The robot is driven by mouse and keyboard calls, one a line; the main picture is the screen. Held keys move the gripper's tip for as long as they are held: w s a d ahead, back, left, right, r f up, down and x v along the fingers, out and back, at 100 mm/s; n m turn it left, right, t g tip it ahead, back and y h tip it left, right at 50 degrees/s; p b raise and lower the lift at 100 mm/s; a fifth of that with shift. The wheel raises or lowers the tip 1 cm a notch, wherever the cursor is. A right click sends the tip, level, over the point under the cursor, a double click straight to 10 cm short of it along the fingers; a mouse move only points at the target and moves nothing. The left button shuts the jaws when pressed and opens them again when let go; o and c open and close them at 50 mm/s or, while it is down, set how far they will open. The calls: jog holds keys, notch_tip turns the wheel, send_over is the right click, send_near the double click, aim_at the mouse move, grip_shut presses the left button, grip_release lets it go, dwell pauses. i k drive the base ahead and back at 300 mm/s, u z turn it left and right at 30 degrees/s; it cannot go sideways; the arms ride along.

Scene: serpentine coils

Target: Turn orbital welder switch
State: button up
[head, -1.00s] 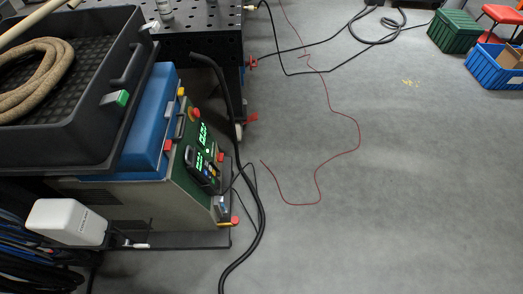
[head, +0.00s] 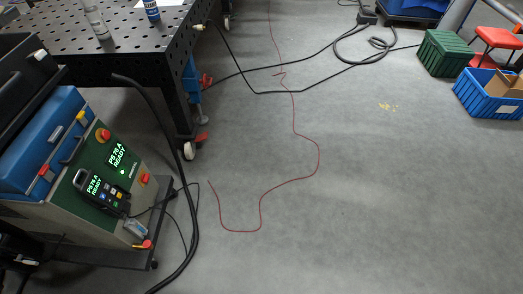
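The orbital welder (head: 62,192) is a machine with a blue top and a dark green front panel, at the left of the head view. Its panel carries a lit display and a black hand controller (head: 97,190), both with green text that seems to read "PS 76 A READY". Red round buttons sit at the panel's top and right side, and a red and yellow knob (head: 143,245) sits low at its front corner. I cannot tell which of these is the switch. My gripper is not in view.
A black perforated welding table (head: 120,35) with bottles on it stands behind the welder. A thick black cable (head: 190,190) and a thin red wire (head: 318,160) lie on the floor. Green (head: 447,53) and blue (head: 490,95) crates stand far right.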

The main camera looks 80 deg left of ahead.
aim_at(145, 178)
jog(key=u, duration=3.65)
jog(key=k, duration=0.6)
jog(key=z, duration=0.5)
jog(key=i, duration=1.35)
jog(key=z, duration=0.4)
